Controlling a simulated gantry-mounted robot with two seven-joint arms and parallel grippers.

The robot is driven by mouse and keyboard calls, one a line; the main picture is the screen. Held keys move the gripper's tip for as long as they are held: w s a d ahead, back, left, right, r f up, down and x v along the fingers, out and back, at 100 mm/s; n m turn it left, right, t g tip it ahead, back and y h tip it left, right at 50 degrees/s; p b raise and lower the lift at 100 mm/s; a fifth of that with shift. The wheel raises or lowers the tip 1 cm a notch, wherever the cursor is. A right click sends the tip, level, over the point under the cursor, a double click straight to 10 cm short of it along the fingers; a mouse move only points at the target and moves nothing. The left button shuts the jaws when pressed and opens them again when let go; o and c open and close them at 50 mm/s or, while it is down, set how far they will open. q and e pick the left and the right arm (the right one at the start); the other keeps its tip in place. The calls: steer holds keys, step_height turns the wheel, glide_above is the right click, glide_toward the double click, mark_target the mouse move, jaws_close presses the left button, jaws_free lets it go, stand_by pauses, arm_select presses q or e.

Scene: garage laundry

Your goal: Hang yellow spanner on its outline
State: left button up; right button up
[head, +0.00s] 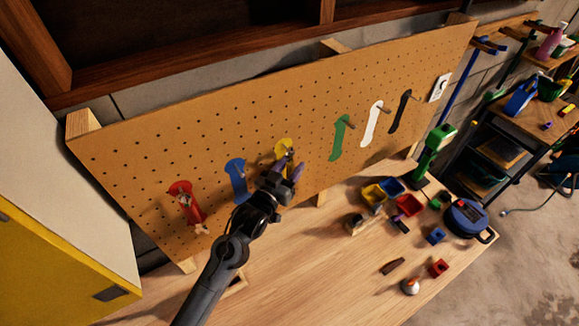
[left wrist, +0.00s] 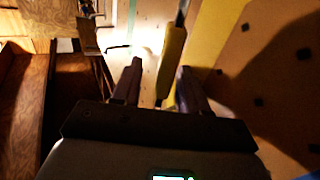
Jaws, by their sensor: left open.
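The pegboard (head: 240,115) carries coloured tool outlines with pegs. The yellow outline (head: 283,146) shows its top part above my left gripper (head: 291,170); the rest is hidden behind the gripper. In the left wrist view, a narrow yellow bar, apparently the yellow spanner (left wrist: 172,55), reaches down between the fingers of my left gripper (left wrist: 160,88), near the right finger. The fingers are apart, and the bar looks free of their grip. A dark rod stands at the bar's upper end. A wider yellow patch lies on the board behind it. My right gripper is not in view.
Red (head: 186,205), blue (head: 237,180), green (head: 340,137), white (head: 372,123) and black (head: 401,110) outlines flank it, with pegs sticking out. Coloured bins (head: 408,205), a blue reel (head: 465,218) and small items occupy the bench's right side. The bench front middle is clear.

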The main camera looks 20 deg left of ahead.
arm_select(q)
steer(key=shift+s+a+f, duration=0.1)
steer(key=shift+a, duration=0.2)
steer(key=shift+s, duration=0.2)
steer(key=s+f+g+p, duration=0.1)
steer(key=s+f+g, duration=0.3)
steer(key=s, duration=0.8)
steer(key=s+a+f+g+y+p, duration=0.1)
steer(key=s+f+g, duration=0.3)
steer(key=s, duration=0.8)
steer(key=s+f+g+y+p, duration=0.1)
steer(key=s+f+g, duration=0.3)
steer(key=s, duration=0.7)
steer(key=shift+s+a+m+g, duration=0.25)
steer(key=shift+s+m+g, duration=0.15)
steer(key=shift+g, duration=0.7)
